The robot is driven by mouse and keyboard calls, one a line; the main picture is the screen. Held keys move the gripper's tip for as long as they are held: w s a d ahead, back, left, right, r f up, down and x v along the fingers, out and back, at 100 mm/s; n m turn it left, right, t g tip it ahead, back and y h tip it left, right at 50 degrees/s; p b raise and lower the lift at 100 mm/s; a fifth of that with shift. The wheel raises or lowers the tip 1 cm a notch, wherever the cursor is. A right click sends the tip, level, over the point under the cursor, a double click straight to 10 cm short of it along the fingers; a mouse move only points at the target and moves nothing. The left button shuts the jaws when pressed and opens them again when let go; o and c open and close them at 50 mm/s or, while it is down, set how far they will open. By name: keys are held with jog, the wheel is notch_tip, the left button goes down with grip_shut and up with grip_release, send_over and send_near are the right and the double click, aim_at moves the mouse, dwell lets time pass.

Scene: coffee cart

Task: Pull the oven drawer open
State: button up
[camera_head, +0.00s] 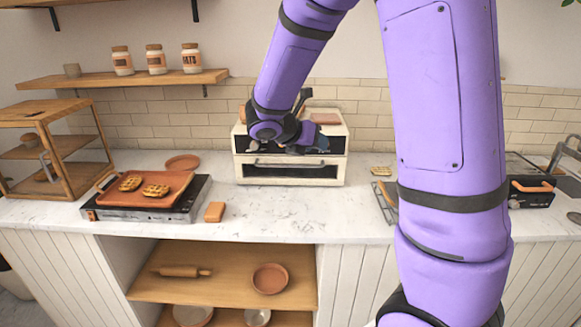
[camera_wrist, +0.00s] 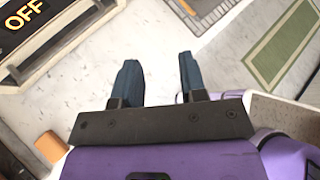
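The oven (camera_head: 246,146) is a cream box on the counter at the back wall. Its lower drawer (camera_head: 246,171) has a dark window and a dark bar handle (camera_head: 272,163) across the front, and looks closed. My gripper is in front of the oven's upper part in the head view, where my wrist hides part of the oven and the fingertips are hard to make out. In the wrist view my gripper (camera_wrist: 160,62) is open, with nothing between its fingers. There the oven front (camera_wrist: 58,42), marked "OFF", lies at upper left, apart from the fingers.
A griddle (camera_head: 150,213) with an orange tray (camera_head: 175,185) and waffles stands left. A small orange block (camera_head: 214,212) lies beside it. A wooden rack (camera_head: 85,180) stands at far left. Counter (camera_head: 280,212) in front of the oven is clear. A green mat (camera_wrist: 285,45) lies right.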

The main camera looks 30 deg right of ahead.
jog(key=w+f+n+t+h, duration=0.2)
jog(key=w+f+n+t, duration=0.1)
jog(key=w+f+n, duration=0.7)
jog(key=n+t, duration=0.4)
jog(key=n, duration=0.6)
send_near(290, 166)
jog(key=x, duration=1)
jog(key=shift+w+d+f, duration=0.1)
jog(key=shift+w+d, duration=0.15)
grip_shut()
